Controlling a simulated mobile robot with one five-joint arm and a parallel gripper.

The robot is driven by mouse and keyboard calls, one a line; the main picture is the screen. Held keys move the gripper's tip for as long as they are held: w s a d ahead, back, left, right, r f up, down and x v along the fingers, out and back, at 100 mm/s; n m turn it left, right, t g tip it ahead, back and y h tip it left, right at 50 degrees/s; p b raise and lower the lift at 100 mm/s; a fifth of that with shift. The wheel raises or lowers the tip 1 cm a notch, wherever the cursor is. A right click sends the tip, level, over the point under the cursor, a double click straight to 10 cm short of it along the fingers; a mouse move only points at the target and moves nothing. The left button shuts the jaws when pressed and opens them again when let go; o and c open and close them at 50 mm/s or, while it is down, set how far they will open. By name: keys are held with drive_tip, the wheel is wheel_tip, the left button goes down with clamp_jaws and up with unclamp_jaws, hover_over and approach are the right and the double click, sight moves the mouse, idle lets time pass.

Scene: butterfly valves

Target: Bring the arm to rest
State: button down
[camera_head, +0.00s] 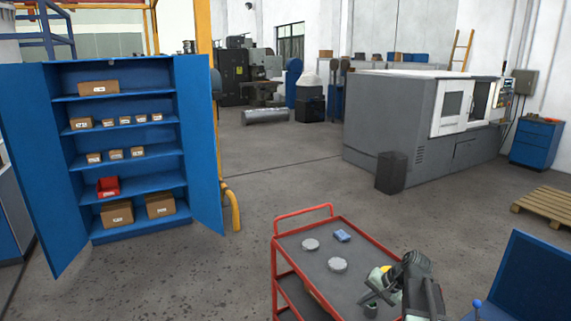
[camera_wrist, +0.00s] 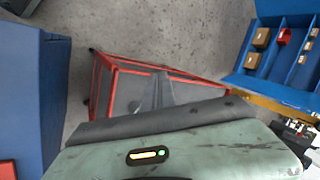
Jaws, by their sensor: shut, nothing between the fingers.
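My arm shows at the lower right of the head view, folded above the right side of a red-framed cart (camera_head: 300,262) with a dark grey top. My gripper (camera_head: 370,298) is at its lower left end, over the cart top, shut and empty. In the wrist view my gripper (camera_wrist: 158,78) points toward the cart (camera_wrist: 120,62), and my own grey-green housing fills the bottom. Two round grey metal parts (camera_head: 338,264) (camera_head: 311,244) lie on the cart top, apart from each other. A small blue item (camera_head: 342,236) lies beside them. My arm hides the cart's right front.
An open blue cabinet (camera_head: 128,218) with boxes and a red bin (camera_head: 108,186) stands at left. A grey machine (camera_head: 392,118) stands at back right, a dark bin (camera_head: 391,173) before it. A blue surface (camera_head: 530,275) is close at right. The floor between is clear.

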drive_tip(key=s+a+f+n+g+h+b, duration=0.1)
drive_tip(key=s+a+f+n+g, duration=0.15)
drive_tip(key=a, duration=0.55)
drive_tip(key=s+a+f+n+g+h+b, duration=0.1)
drive_tip(key=s+a+f+n+b, duration=0.2)
drive_tip(key=a, duration=0.6)
drive_tip(key=s+d+f+n+h+p, duration=0.1)
drive_tip(key=s+d+h, duration=0.2)
drive_tip(key=s, duration=0.3)
drive_tip(key=shift+d+f+g, duration=0.25)
drive_tip(key=shift+f+g, duration=0.05)
drive_tip(key=shift+g, duration=0.05)
drive_tip(key=shift+s, duration=0.15)
